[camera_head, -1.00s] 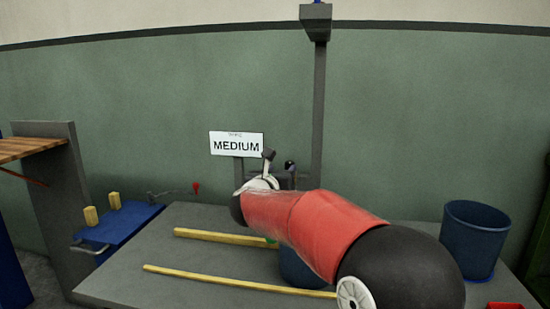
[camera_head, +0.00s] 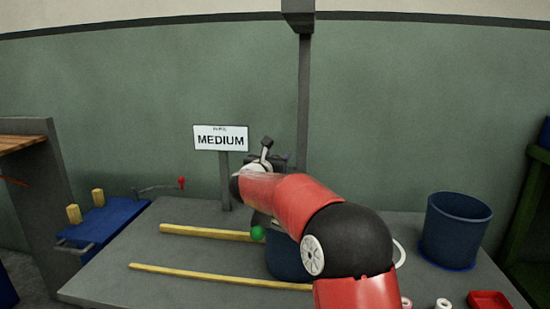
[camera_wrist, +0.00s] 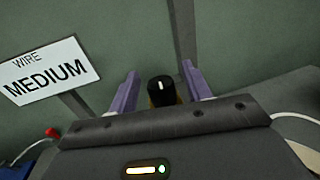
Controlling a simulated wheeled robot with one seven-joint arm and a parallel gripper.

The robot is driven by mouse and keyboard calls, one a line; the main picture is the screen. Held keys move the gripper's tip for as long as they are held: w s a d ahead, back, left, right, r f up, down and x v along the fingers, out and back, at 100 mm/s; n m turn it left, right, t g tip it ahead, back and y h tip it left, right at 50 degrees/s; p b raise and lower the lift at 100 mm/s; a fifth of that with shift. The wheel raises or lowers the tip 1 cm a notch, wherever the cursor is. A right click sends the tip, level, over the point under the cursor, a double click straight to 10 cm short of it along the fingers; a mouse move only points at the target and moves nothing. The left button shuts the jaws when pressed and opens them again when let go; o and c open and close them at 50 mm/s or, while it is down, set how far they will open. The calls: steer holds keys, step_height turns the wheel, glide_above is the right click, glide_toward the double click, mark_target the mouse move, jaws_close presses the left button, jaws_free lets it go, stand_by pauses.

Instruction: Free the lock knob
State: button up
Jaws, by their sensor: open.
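In the wrist view a black knob (camera_wrist: 161,90) with a white mark on its top sits on a yellowish base, between the two purple fingers of my gripper (camera_wrist: 160,88). The fingers are open, with a gap on each side of the knob. In the head view my red and black arm reaches over the table, and my gripper and the knob are mostly hidden behind it. I cannot tell from these views whether this knob is the lock knob.
A sign reading WIRE MEDIUM (camera_head: 221,138) stands left of my arm. Yellow rods (camera_head: 215,277) lie on the grey table (camera_head: 130,285). A blue bin (camera_head: 455,232) stands right, a blue cart (camera_head: 110,222) left. A grey post (camera_head: 304,110) rises behind.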

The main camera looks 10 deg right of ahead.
steer(key=c, duration=0.9)
steer(key=shift+b, duration=0.3)
steer(key=shift+c, duration=0.2)
